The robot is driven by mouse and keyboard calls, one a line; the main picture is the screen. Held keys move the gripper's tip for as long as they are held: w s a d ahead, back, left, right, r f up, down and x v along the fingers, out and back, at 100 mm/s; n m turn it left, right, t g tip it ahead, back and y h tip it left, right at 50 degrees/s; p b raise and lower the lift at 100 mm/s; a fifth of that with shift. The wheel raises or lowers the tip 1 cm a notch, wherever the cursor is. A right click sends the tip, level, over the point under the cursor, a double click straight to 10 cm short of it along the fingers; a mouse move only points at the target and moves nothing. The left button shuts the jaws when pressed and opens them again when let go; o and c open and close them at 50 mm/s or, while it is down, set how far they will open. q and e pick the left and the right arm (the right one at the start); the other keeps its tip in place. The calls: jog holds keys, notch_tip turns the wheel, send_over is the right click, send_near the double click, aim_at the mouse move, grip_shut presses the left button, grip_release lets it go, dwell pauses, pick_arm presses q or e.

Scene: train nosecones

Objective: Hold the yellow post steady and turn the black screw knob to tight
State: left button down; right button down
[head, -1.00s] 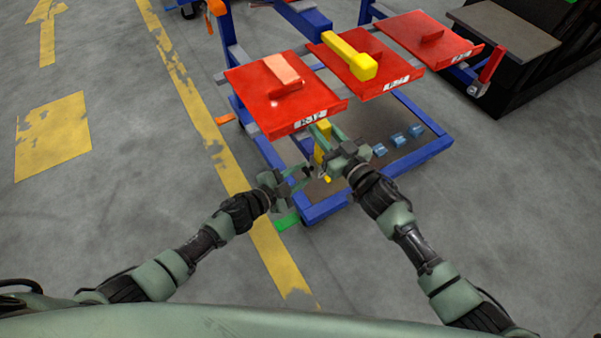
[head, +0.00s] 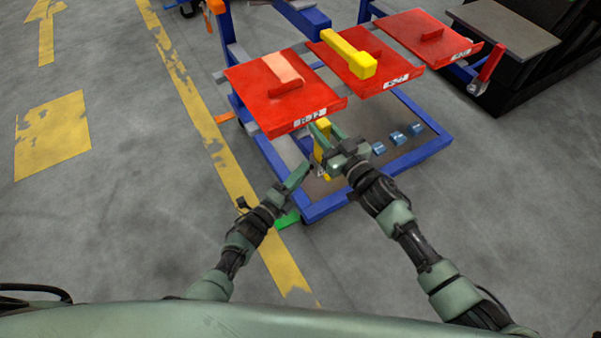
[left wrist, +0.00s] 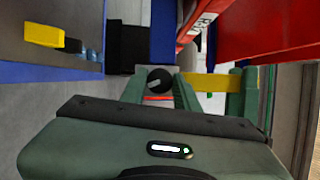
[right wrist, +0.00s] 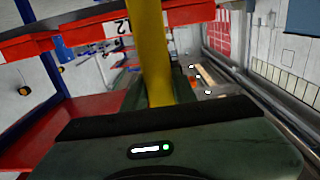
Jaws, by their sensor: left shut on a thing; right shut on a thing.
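The yellow post (head: 322,132) stands under the front edge of the nearest red tray in the head view. It runs upright through the right wrist view (right wrist: 152,50) and sideways in the left wrist view (left wrist: 208,82). My right gripper (head: 325,136) is shut on the post, with its fingers on either side. The round black screw knob (left wrist: 159,79) sits between my left gripper's fingertips in the left wrist view, at the post's end. My left gripper (head: 308,168) is shut on the knob. In the head view, the knob is too small and hidden to make out.
Red trays (head: 265,118) sit on a blue cart frame (head: 330,207) close above my grippers. Several small blue parts (head: 397,138) lie on the cart's lower deck. Another yellow piece with a dark knob (left wrist: 44,33) shows in the left wrist view. The floor at left is clear.

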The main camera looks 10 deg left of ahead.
pick_arm(q)
jog(key=shift+f+m+t+h, duration=0.1)
jog(key=shift+m+t+h, duration=0.2)
jog(key=shift+m, duration=0.9)
jog(key=shift+f+m+t+h, duration=0.15)
jog(key=shift+m+h, duration=0.25)
jog(key=shift+m, duration=0.8)
jog(key=shift+r, duration=0.1)
jog(key=c, duration=1.1)
grip_release()
jog(key=v, duration=1.2)
pick_arm(e)
jog(key=c, duration=1)
grip_release()
jog(key=shift+c, duration=0.2)
